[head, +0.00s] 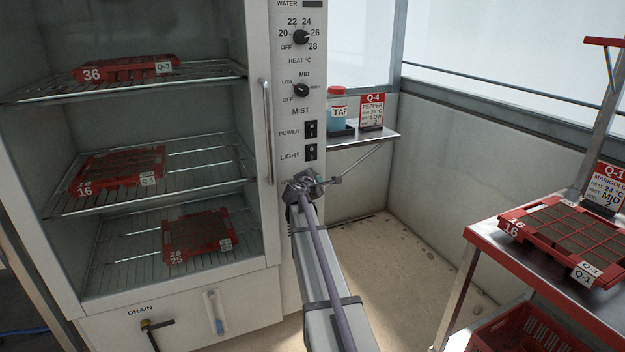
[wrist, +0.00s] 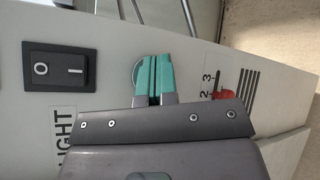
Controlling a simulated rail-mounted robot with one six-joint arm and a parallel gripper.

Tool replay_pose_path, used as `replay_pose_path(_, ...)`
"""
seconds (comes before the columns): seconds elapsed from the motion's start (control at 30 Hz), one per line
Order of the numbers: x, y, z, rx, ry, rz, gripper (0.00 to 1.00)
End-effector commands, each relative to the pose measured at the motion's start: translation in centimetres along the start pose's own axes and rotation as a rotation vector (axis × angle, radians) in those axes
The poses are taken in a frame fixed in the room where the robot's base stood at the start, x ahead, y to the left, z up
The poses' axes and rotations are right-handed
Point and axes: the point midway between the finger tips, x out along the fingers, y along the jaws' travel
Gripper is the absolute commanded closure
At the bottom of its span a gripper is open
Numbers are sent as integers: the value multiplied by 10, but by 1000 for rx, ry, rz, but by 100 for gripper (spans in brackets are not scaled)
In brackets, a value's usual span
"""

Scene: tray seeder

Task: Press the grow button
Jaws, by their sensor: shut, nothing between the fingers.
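My gripper (head: 318,179) is at the lower part of the cabinet's control panel (head: 287,108), just below the light switch. In the wrist view its teal fingers (wrist: 154,78) are shut with nothing between them. They point at the panel face. A round, pale-rimmed part (wrist: 136,74), probably the grow button, shows partly behind the fingertips; most of it is hidden. I cannot tell whether the fingertips touch it. In the head view my gripper and arm cover that spot.
The light switch (wrist: 58,68) is on one side of the fingers, a red slider knob (wrist: 222,91) on the other. The power switch (head: 311,129), door handle (head: 267,130) and side shelf (head: 365,136) with a bottle (head: 337,105) are close by. A tray cart (head: 545,262) stands right.

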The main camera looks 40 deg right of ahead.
Motion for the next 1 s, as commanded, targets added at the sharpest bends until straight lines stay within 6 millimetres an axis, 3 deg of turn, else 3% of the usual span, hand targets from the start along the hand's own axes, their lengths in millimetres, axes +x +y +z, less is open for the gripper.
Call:
replay_pose_path(0.63, 3, 2, -2, 0, 0, 0, 100)
replay_pose_path(1.0, -10, -7, 7, 0, 0, 0, 100)
